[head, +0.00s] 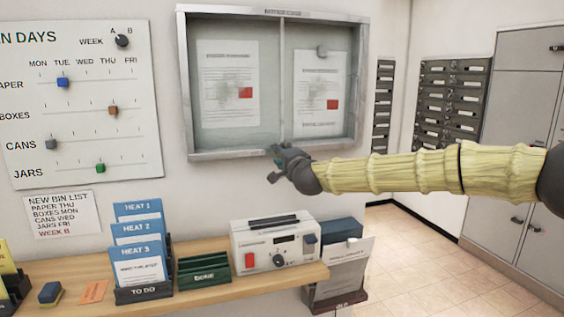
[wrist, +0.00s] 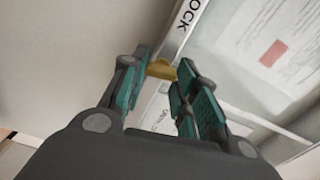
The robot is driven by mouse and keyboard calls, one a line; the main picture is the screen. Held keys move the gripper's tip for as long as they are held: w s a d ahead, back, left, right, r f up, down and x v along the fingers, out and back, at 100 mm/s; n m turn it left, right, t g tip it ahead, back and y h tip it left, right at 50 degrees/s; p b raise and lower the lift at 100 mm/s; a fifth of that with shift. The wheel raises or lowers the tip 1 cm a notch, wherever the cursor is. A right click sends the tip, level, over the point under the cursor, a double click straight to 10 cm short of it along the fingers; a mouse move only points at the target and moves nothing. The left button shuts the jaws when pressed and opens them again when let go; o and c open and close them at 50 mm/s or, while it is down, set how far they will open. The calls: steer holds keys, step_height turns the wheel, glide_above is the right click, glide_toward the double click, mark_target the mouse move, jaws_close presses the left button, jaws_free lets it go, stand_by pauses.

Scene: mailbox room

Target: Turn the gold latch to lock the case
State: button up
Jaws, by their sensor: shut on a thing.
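The case (head: 187,100) is a grey-framed, glass-fronted notice case on the wall, with papers behind its two panes. My gripper (head: 275,164) is at the middle of its bottom frame. In the wrist view the gold latch (wrist: 162,69) lies between the fingertips of my gripper (wrist: 158,80), which is shut on it. The fingers have teal pads and hide part of the latch. Part of a label reading "OCK" shows on the frame beside it. In the head view the latch is hidden by my gripper.
Below the case is a wooden shelf (head: 205,296) with a white device (head: 272,246), a green holder (head: 203,271) and blue HEAT cards (head: 138,240). A board with sliders (head: 85,110) hangs at left. Mailboxes (head: 452,105) and grey lockers (head: 520,120) stand at right.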

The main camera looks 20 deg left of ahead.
steer(key=shift+f+m+b, duration=0.1)
steer(key=shift+m+b, duration=0.45)
steer(key=shift+m, duration=0.35)
steer(key=o, duration=1)
steer(key=shift+d, duration=0.1)
steer(key=v, duration=1.2)
